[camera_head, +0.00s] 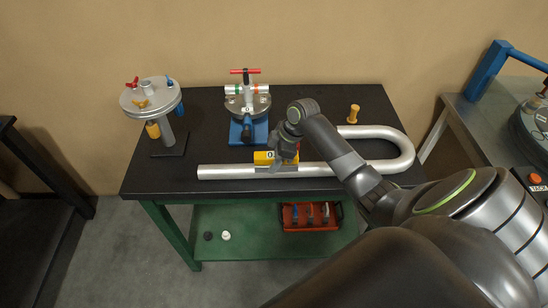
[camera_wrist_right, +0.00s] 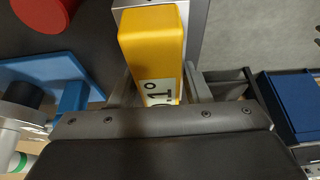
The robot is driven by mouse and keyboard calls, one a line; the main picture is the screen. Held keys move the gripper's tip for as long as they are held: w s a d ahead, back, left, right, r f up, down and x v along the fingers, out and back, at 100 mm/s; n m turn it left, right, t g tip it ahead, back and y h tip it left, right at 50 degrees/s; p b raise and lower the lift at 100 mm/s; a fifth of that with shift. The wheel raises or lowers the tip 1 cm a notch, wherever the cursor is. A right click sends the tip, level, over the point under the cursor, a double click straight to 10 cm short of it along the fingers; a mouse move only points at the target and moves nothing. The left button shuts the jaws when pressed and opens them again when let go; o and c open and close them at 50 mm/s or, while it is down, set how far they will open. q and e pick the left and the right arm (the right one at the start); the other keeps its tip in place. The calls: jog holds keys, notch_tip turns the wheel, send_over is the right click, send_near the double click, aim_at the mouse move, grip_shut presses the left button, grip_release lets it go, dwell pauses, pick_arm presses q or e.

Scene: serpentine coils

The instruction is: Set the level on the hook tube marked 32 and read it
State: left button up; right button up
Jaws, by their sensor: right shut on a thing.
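The hook tube (camera_head: 228,172) is a silver U-bent pipe lying on the black bench top, its bend at the right. No mark 32 can be read on it from here. The yellow level (camera_head: 263,157) is at the tube's near straight leg, seeming to rest on or just above it; contact cannot be told. My right gripper (camera_head: 285,158) is shut on the level from above. In the right wrist view the yellow level (camera_wrist_right: 152,45) stands between the fingers, with a white label that looks like "1°". My left gripper is out of view.
A blue-based clamp fixture (camera_head: 247,130) with a red handle stands behind the tube. A round metal stand (camera_head: 150,97) is at the back left. A red tray (camera_head: 310,217) is on the green lower shelf (camera_head: 240,247).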

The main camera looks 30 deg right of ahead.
jog(key=shift+f, duration=0.15)
jog(key=shift+f, duration=0.25)
dwell(0.4)
jog(key=o, duration=1.1)
jog(key=shift+o, duration=0.2)
jog(key=b+v, duration=0.3)
jog(key=v, duration=1.4)
jog(key=shift+r, duration=0.15)
jog(key=shift+s, duration=0.1)
